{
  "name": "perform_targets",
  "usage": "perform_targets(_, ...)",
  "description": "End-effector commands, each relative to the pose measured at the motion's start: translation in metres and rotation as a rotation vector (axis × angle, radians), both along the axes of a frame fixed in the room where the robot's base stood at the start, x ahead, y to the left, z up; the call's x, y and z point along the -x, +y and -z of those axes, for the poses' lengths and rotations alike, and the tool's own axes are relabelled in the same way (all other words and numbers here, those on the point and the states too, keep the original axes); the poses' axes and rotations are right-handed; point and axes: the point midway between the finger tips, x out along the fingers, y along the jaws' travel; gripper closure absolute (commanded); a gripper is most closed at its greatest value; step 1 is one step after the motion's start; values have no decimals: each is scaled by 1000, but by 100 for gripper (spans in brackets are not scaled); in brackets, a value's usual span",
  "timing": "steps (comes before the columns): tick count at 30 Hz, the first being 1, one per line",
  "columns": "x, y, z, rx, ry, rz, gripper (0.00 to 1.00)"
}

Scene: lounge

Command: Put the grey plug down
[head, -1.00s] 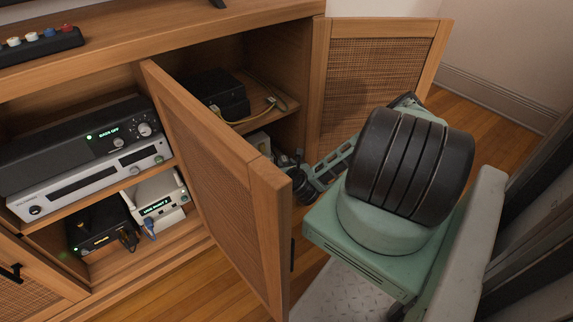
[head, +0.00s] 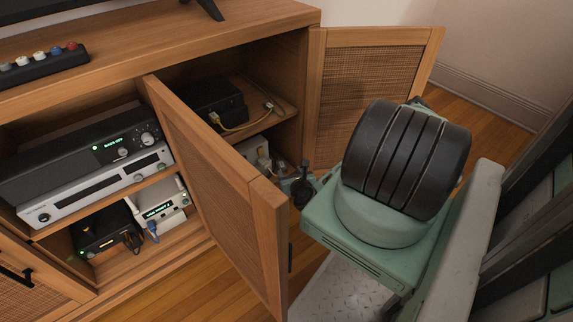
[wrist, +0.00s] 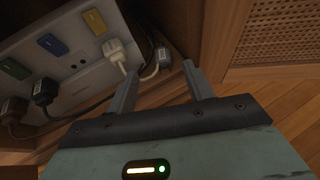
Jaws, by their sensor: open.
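A grey plug (wrist: 163,57) lies on the cabinet floor beside the power strip (wrist: 75,97) in the wrist view, with a cable by it. My gripper (wrist: 161,69) is open, its two fingers spread apart. The plug shows just beyond and between the fingertips, and neither finger visibly grips it. A white plug (wrist: 118,52) and a black plug (wrist: 45,90) sit in the strip. In the head view the open door hides part of the compartment, and I cannot make out my fingertips there.
The left cabinet door (head: 225,180) stands open close to my arm. The right door (head: 365,100) is open too. A black box (head: 212,100) with a yellowish cable is on the shelf above. Bare wooden floor lies at the right.

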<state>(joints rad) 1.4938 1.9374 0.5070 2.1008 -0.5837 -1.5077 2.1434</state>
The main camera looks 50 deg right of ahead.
Motion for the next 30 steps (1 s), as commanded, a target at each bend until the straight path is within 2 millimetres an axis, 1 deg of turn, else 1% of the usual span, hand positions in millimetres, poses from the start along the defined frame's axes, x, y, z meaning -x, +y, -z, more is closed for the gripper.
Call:
perform_targets(1, 7, 5, -6, -3, -1, 1, 48)
perform_targets(3, 14, 10, -9, -3, 1, 1, 48)
perform_targets(9, 25, 18, -13, 0, 0, -1, 48)
perform_targets(30, 25, 18, -13, 1, -1, 0, 48)
